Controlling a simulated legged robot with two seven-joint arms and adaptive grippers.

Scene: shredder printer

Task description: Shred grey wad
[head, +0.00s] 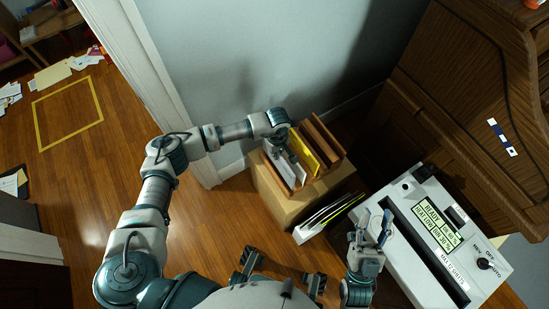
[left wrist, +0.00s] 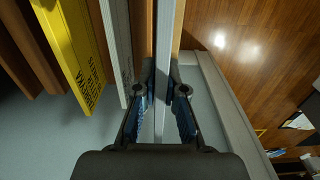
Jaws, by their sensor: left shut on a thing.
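My left gripper (head: 282,150) reaches down into a wooden file rack (head: 322,132). In the left wrist view its two blue-padded fingers (left wrist: 162,105) are shut on a thin grey wad (left wrist: 165,50), seen edge-on. The grey wad also shows in the head view (head: 284,170), partly hidden by the gripper.
A yellow wad (head: 303,152) stands in the rack beside the grey one; it also shows in the left wrist view (left wrist: 72,50). The rack sits on a cardboard box (head: 282,207). Papers (head: 325,217) stand in front. A wall and a wooden cabinet (head: 450,75) bound the back.

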